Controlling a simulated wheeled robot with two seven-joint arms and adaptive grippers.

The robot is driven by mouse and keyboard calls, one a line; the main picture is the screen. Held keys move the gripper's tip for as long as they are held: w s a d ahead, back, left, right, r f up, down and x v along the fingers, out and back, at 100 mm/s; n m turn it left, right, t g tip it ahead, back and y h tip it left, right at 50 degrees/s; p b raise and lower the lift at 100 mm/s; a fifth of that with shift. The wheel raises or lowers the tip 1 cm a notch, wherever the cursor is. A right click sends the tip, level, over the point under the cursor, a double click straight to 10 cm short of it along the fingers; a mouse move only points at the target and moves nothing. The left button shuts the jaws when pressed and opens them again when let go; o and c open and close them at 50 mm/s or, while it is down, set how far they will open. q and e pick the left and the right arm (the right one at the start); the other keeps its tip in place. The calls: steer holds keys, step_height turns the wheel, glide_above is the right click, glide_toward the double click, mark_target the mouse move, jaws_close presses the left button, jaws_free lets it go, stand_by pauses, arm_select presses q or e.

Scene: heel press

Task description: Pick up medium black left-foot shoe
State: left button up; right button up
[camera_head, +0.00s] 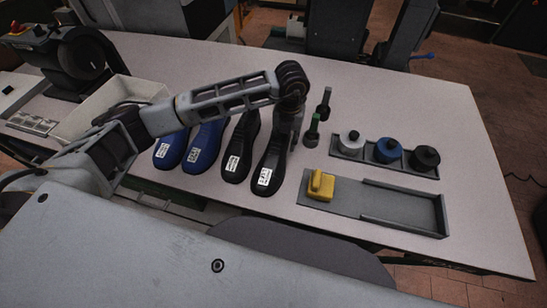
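Two black shoes stand side by side on the table, the left one (241,146) and the right one (271,158), each with a white label on its near end. The label text is too small to read, so size and foot cannot be told. My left arm reaches in from the left over the shoes. My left gripper (291,133) points down at the right side of the right black shoe's far part, partly overlapping it in the picture. Its fingertips are too small and dark to show whether they are open or touching the shoe. My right gripper is not in view.
Two blue shoes, one (171,148) left of the other (206,145), stand left of the black ones. A grey tray (400,209) bears a yellow block (320,186).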

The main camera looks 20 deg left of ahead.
arm_select(q)
jaws_close()
steer(key=shift+r, duration=0.2)
stand_by(0.3)
steer(key=shift+w+r, duration=0.1)
steer(key=shift+r, duration=0.45)
step_height(320, 180, up, 8)
steer(key=shift+f+b, duration=0.25)
steer(key=shift+b, duration=0.75)
steer(key=shift+r, duration=0.55)
